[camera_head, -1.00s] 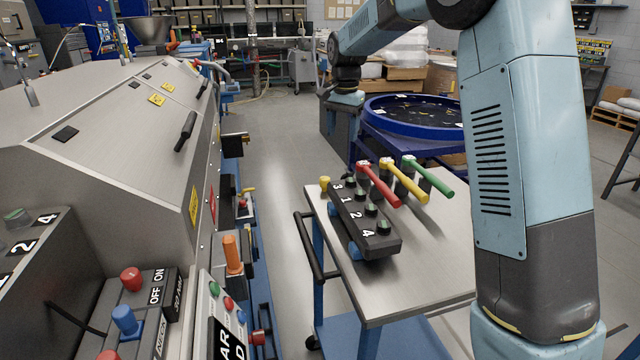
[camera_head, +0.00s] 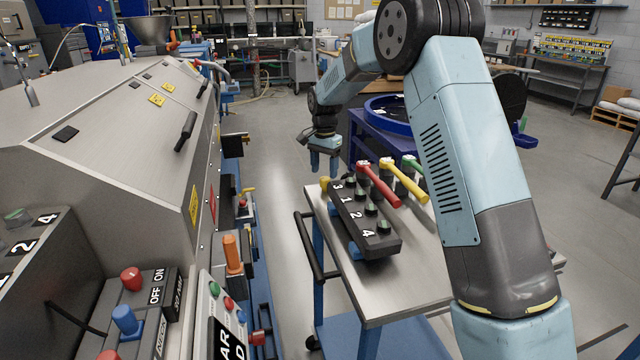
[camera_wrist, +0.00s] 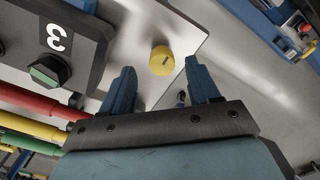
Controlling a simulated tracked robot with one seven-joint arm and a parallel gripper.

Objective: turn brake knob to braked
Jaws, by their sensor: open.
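A round yellow knob (camera_head: 324,184), which looks like the brake knob, sits at the far left corner of the metal cart top (camera_head: 400,285). In the wrist view the yellow knob (camera_wrist: 162,60) shows a short dark line near its edge. My gripper (camera_head: 325,168) is above the knob in the head view, pointing down. In the wrist view my gripper (camera_wrist: 160,70) is open, with one blue finger to each side of the knob in the picture. The fingers look apart from the knob. I see no label for the braked position.
A black box with numbered green knobs (camera_head: 366,222) lies beside the yellow knob. Red (camera_head: 380,185), yellow (camera_head: 405,182) and green (camera_head: 412,164) handles stand close by on the cart. A large steel machine (camera_head: 120,110) is to the left, with a floor gap between.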

